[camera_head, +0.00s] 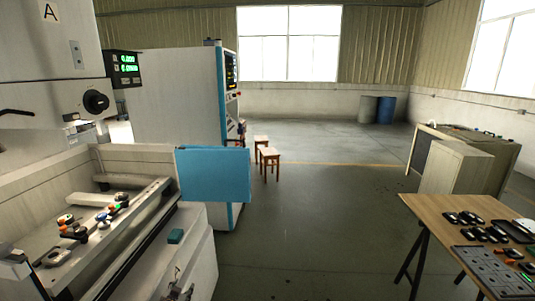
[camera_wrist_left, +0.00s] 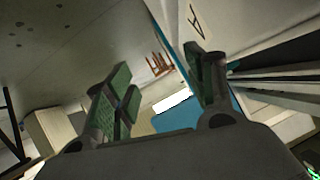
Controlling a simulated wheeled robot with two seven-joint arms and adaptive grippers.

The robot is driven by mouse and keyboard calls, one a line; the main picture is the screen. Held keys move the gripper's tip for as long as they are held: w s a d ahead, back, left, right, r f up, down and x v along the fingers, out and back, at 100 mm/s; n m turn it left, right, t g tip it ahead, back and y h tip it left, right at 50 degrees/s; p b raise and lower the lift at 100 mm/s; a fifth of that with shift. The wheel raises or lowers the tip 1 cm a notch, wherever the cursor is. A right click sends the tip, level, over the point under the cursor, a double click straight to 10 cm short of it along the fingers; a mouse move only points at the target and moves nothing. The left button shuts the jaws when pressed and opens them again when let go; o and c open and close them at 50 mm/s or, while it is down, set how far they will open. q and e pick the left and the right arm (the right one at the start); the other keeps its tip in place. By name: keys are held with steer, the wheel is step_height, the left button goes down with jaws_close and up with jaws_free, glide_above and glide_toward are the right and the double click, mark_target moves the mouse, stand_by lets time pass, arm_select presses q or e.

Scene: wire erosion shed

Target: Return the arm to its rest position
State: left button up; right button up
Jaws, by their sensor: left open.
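My right gripper does not show.
The machine's open tank (camera_head: 130,158) stands close on the left, with several coloured-knobbed parts inside and a blue panel (camera_head: 213,175) on its right. A wooden table (camera_head: 432,208) with dark parts stands at lower right. The floor (camera_head: 310,230) between is clear; stools (camera_head: 269,155) stand behind.

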arm_select(q)
steer(key=s+d+f+g, duration=0.2)
steer(key=s+f+g, duration=0.1)
steer(key=s+f, duration=1.05)
steer(key=s+d+f+g, duration=0.3)
steer(key=s+f, duration=1)
steer(key=s, duration=0.2)
steer(key=s+d+f+g, duration=0.1)
steer(key=s+f, duration=0.2)
steer(key=s, duration=0.8)
steer(key=s+d+f+g, duration=0.2)
steer(key=s+f, duration=0.2)
steer(key=s, duration=0.8)
steer(key=s+d+f+g, duration=0.1)
steer(key=s+f+g, duration=0.1)
steer(key=s, duration=1)
steer(key=shift+d+f+h, duration=0.3)
steer(key=shift+f+h, duration=0.1)
steer(key=shift+f, duration=0.45)
steer(key=shift+s, duration=0.1)
